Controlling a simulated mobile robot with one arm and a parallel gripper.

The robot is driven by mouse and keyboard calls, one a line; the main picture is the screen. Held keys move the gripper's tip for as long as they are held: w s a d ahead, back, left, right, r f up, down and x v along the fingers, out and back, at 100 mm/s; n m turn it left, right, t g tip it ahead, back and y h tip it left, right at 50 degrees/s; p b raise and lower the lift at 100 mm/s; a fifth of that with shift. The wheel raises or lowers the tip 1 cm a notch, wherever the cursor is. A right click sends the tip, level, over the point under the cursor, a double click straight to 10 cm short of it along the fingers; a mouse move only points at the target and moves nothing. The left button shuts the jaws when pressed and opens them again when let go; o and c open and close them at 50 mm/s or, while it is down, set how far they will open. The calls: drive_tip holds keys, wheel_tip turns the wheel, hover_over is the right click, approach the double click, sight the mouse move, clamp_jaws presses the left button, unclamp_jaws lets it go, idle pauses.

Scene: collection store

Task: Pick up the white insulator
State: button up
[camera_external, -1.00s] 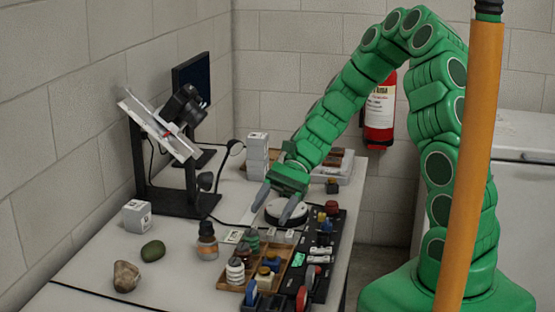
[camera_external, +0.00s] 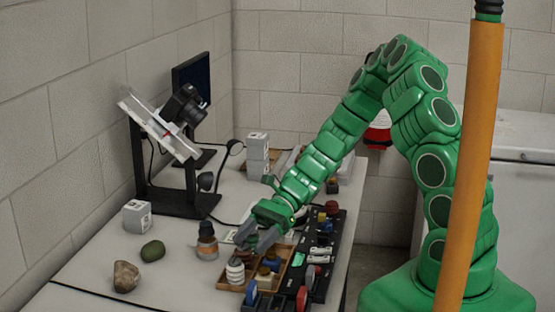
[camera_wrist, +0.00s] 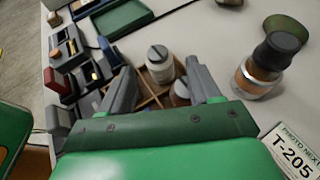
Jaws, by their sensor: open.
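The white insulator (camera_external: 235,272) is a small ribbed white piece with a dark top. It stands upright in the front left part of a wooden tray (camera_external: 226,288). In the wrist view, the white insulator (camera_wrist: 160,68) appears beyond and between the fingertips. My gripper (camera_external: 253,240) is open and empty, above the tray and just behind the insulator, pointing down and forward. The two fingers of my gripper (camera_wrist: 162,88) are spread apart in the wrist view. They appear clear of the insulator. Part of the tray is hidden by my gripper.
An orange-and-grey bottle with a dark cap (camera_external: 207,241) stands left of the tray. A dark rack (camera_external: 325,262) of small parts lies right of it. A green stone (camera_external: 153,251), a brown stone (camera_external: 126,277) and a white cube (camera_external: 137,216) sit farther left, with bare table between.

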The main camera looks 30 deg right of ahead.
sight(233, 261)
drive_tip(key=x, duration=0.3)
drive_tip(key=shift+s+a+r, duration=0.1)
drive_tip(key=shift+s, duration=0.15)
drive_tip(key=shift+x, duration=0.85)
drive_tip(key=c, duration=0.9)
drive_tip(key=shift+c, duration=0.2)
